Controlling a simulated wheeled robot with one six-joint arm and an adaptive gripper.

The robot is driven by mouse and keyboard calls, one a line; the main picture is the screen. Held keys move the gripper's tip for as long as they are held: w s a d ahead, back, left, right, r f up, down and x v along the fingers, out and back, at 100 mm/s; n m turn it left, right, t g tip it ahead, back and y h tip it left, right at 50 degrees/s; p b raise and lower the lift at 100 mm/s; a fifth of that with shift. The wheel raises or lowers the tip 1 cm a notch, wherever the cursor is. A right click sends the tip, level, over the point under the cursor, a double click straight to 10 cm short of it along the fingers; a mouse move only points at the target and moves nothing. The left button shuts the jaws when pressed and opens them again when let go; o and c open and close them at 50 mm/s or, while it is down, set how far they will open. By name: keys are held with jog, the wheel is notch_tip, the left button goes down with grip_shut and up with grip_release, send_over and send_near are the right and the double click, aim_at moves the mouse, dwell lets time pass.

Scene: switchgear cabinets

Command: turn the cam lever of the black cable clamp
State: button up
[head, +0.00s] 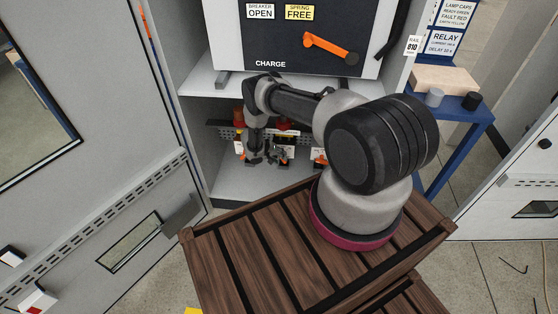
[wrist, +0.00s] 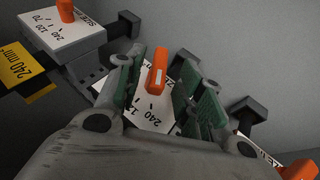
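In the wrist view, an orange cam lever (wrist: 157,72) stands over a white dial plate (wrist: 152,112) with size numbers, part of the middle clamp. My gripper (wrist: 160,76) has its green-padded fingers on either side of this lever, with a gap on each side. It is open and holds nothing. The clamp body and any cable in it are mostly hidden by my fingers, so I cannot tell its colour. In the head view my gripper (head: 267,158) is low inside the cabinet, in front of the clamp row, and small.
In the wrist view a neighbouring clamp (wrist: 62,35) with an orange lever and a yellow 240 mm² tag (wrist: 25,72) stands left. Another orange lever (wrist: 298,170) shows at lower right. In the head view a breaker unit (head: 300,35) sits on the shelf (head: 205,85) above my gripper.

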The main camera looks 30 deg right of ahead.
jog(key=shift+x, duration=1.6)
grip_shut()
jog(key=shift+w+h, duration=0.15)
jog(key=shift+h, duration=0.15)
jog(key=shift+g+h, duration=0.3)
grip_release()
